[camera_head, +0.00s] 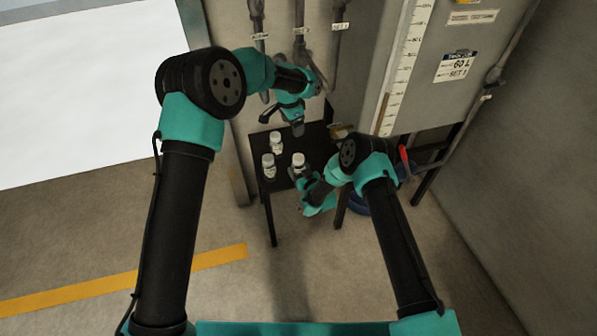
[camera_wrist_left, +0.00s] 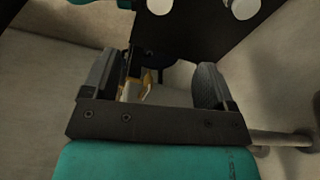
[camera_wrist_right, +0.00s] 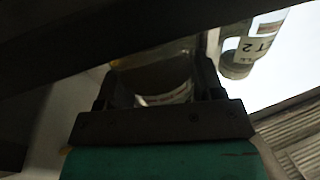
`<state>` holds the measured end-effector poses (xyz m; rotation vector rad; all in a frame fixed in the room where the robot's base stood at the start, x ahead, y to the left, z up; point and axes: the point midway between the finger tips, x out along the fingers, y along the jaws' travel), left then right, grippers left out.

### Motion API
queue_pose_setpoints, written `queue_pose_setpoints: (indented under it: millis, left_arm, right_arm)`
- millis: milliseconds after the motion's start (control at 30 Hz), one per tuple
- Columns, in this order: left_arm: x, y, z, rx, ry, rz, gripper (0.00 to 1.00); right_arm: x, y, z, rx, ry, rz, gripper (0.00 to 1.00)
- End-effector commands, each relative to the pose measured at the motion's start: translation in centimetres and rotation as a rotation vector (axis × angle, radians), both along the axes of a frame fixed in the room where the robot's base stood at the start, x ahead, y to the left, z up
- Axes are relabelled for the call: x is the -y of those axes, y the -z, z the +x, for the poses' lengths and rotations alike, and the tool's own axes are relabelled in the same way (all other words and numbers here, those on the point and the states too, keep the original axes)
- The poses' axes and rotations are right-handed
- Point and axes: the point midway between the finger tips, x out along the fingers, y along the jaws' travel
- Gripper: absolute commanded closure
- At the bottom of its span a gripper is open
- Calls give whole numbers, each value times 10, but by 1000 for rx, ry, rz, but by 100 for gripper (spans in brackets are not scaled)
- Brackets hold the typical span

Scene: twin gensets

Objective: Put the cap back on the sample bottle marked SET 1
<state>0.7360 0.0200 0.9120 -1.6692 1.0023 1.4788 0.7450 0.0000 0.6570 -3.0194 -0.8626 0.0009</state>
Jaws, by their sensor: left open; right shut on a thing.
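Three small bottles with white tops stand at the dark table: a back one (camera_head: 276,142), a left one (camera_head: 268,165) and a right one (camera_head: 298,161). My right gripper (camera_head: 299,174) is shut on the right bottle, whose clear body (camera_wrist_right: 165,82) shows between the jaws in the right wrist view. Its label is unreadable. A bottle marked SET 2 (camera_wrist_right: 250,42) is beside it, outside the jaws. My left gripper (camera_head: 297,128) is open above the table's back; its jaws (camera_wrist_left: 165,85) hold nothing visible. I cannot make out a loose cap or the SET 1 mark on a bottle.
The dark table (camera_head: 264,198) is small and crowded by both arms. Labelled pipes (camera_head: 338,50) run behind. A yellow and white item (camera_wrist_left: 135,88) lies beyond the left jaws.

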Motion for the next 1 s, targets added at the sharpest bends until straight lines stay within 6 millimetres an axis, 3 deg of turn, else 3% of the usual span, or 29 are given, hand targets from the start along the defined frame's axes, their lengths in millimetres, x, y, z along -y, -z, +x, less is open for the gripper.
queue_pose_setpoints:
  millis: [333, 567, 1000]
  left_arm:
    - [1, 1, 0, -2, -26, 2, 21]
    - [3, 7, -1, -16, -186, 12, 21]
    - [11, 25, -1, -30, -693, 30, 21]
  right_arm:
    - [0, 0, 0, 0, 0, 0, 100]
    - [0, 0, 0, 0, 0, 0, 100]
    - [0, 0, 0, 0, 0, 0, 100]
